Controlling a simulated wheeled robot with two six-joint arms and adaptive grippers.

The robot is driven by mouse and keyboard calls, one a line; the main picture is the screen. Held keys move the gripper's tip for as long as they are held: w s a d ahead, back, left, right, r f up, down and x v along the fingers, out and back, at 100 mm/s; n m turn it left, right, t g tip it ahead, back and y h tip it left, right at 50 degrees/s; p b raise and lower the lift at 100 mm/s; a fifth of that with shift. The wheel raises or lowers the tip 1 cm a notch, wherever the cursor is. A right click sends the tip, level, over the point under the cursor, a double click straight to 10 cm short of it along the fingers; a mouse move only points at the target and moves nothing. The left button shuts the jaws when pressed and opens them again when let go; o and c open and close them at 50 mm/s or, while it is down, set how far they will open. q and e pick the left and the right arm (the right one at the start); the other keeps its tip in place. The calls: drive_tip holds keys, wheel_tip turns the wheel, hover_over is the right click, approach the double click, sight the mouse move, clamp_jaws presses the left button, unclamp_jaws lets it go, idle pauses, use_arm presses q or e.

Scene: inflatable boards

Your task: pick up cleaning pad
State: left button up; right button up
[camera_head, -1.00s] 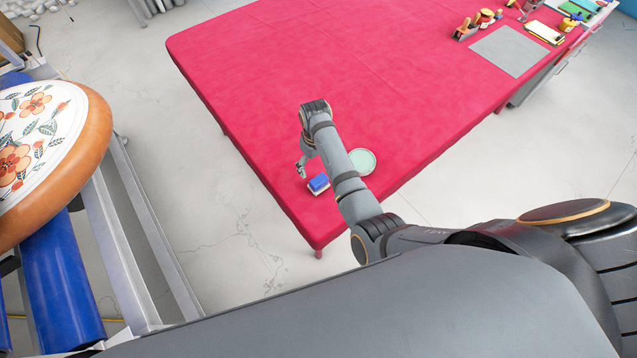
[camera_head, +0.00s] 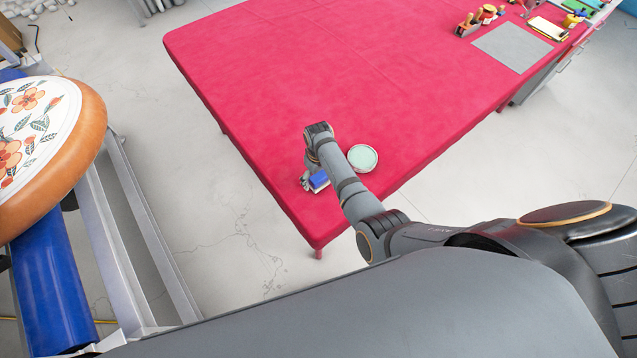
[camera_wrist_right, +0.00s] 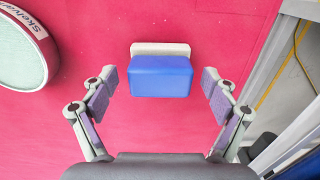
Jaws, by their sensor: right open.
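The cleaning pad (camera_head: 319,181) is a blue block with a pale base, lying on the red table (camera_head: 300,80) near its front corner. In the right wrist view the cleaning pad (camera_wrist_right: 160,75) sits centred ahead of and between my fingers. My right gripper (camera_head: 308,180) is at the pad, its hand partly hidden by my arm in the head view. In the right wrist view my right gripper (camera_wrist_right: 161,97) is open, with one finger on each side of the pad and a gap on both sides. My left gripper does not show.
A round pale-green tin (camera_head: 363,158) stands just right of my right arm; it also shows in the wrist view (camera_wrist_right: 22,50). A grey mat (camera_head: 512,48) and tools lie at the far right. A flowered board (camera_head: 40,130) rests on a rack at left. The table's middle is clear.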

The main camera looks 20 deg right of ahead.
drive_tip(key=shift+r, duration=0.15)
drive_tip(key=c, duration=1.2)
drive_tip(key=shift+r, duration=0.1)
drive_tip(key=shift+c, duration=0.2)
